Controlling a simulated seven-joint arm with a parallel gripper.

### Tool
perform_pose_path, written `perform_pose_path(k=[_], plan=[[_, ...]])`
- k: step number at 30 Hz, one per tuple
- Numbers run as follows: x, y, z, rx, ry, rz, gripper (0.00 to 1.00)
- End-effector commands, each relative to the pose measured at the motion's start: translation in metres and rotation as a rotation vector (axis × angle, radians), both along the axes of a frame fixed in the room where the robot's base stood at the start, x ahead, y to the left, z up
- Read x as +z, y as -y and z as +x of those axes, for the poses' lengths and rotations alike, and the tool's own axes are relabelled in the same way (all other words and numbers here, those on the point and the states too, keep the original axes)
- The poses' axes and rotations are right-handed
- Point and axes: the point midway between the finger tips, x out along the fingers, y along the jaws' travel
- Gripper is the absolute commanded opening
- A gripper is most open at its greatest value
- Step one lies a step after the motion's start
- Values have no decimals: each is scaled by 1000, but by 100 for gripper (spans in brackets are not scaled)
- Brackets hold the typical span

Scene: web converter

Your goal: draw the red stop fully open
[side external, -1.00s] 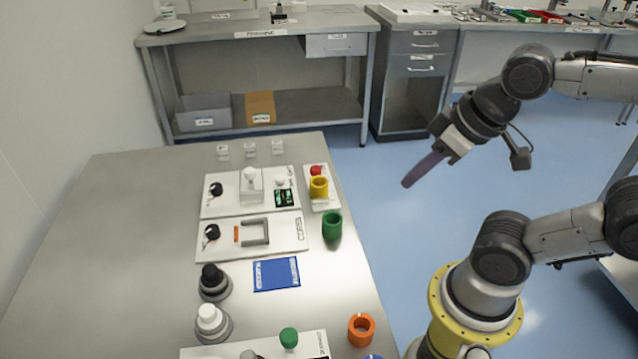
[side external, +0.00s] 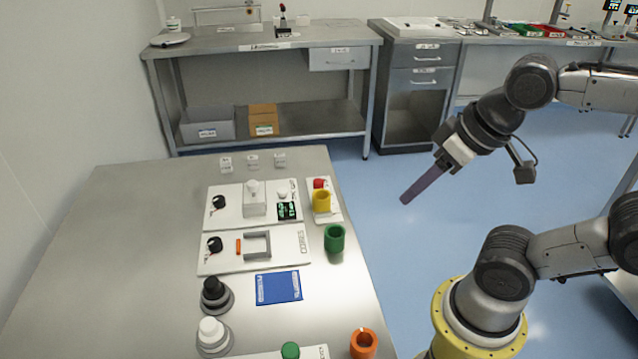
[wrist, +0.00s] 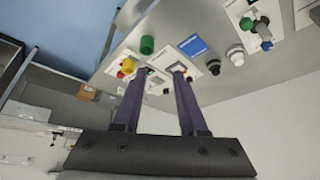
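A small red button (side external: 319,183) sits on a narrow white panel (side external: 336,214) at the right edge of the steel table, just behind a yellow cylinder (side external: 322,201) that partly hides it. The red button is small in the wrist view (wrist: 120,74), beside the yellow cylinder (wrist: 128,66). How far out it sits cannot be told. My gripper (side external: 404,200) hangs over the blue floor, right of the table and apart from the button. In the wrist view my gripper (wrist: 160,75) has its two purple fingers spread with nothing between them.
A green cylinder (side external: 334,238) and an orange ring (side external: 363,343) stand along the table's right edge. White panels carry black knobs, a grey bracket (side external: 257,245) and a small orange bar (side external: 238,246). A blue card (side external: 278,287) lies nearby. The table's left side is clear.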

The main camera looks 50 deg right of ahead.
Motion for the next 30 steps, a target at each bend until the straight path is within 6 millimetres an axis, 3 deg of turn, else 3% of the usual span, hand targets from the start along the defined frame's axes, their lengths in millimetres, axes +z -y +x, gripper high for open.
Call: perform_pose_path(k=[1,4,10,16,23,30], plan=[[16,0,7,-36,25,19,52],[39,1,26,-116,26,59,69],[75,12,81,-294,-17,127,69],[88,34,154,-485,-89,182,69],[65,74,238,-684,-188,220,69],[-2,128,305,-841,-306,234,69]])
